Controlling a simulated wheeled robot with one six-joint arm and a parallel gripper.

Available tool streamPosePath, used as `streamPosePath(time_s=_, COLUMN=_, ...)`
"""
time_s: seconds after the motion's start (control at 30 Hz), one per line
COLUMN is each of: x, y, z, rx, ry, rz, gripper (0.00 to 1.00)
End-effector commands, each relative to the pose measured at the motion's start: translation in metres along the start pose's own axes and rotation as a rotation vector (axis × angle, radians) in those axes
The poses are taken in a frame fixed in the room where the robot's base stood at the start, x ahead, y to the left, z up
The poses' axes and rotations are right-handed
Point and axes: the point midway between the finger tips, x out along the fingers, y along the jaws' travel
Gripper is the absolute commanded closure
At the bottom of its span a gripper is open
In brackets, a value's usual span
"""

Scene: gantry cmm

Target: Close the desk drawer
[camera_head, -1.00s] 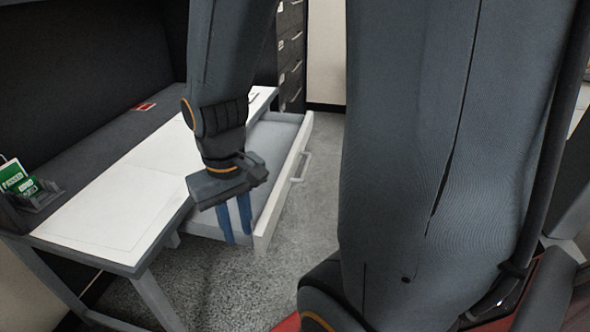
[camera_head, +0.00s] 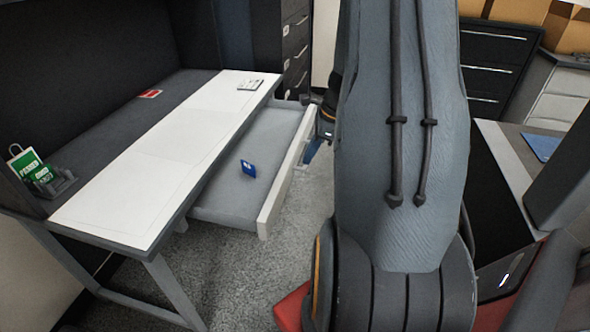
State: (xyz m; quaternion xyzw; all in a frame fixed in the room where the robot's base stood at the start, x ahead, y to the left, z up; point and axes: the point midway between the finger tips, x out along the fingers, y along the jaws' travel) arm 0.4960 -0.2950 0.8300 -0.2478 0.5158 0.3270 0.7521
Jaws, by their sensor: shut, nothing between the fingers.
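The desk drawer (camera_head: 222,200) is pulled well out from under the white-topped desk (camera_head: 160,150). Its white front panel (camera_head: 272,204) faces right, with a handle on its outer side partly behind my gripper. My gripper (camera_head: 313,151) is outside the drawer, just to the right of the front panel near its far half. Its blue fingers show only in part, are shut and hold nothing. My arm hides the rest of it. I cannot tell whether the fingers touch the panel or handle.
A small blue item (camera_head: 248,168) lies in the drawer. A card holder with green cards (camera_head: 38,172) stands at the desk's left end. Dark filing drawers (camera_head: 294,45) stand behind. Bare carpet (camera_head: 240,275) lies in front of the desk.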

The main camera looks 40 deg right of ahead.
Motion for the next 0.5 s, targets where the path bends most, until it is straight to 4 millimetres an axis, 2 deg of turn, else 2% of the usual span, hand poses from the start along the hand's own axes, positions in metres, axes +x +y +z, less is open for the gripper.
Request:
streamPosePath(time_s=0.03, x=-0.001, y=-0.008, z=-0.013, rx=0.071, ry=-0.009, rz=-0.012, gripper=1.00)
streamPosePath(time_s=0.13, x=-0.001, y=-0.017, z=-0.026, rx=0.160, ry=-0.022, rz=-0.027, gripper=1.00)
streamPosePath(time_s=0.33, x=0.013, y=-0.020, z=-0.030, rx=0.188, ry=-0.026, rz=-0.031, gripper=1.00)
streamPosePath(time_s=0.5, x=0.042, y=-0.020, z=-0.029, rx=0.187, ry=-0.025, rz=-0.028, gripper=1.00)
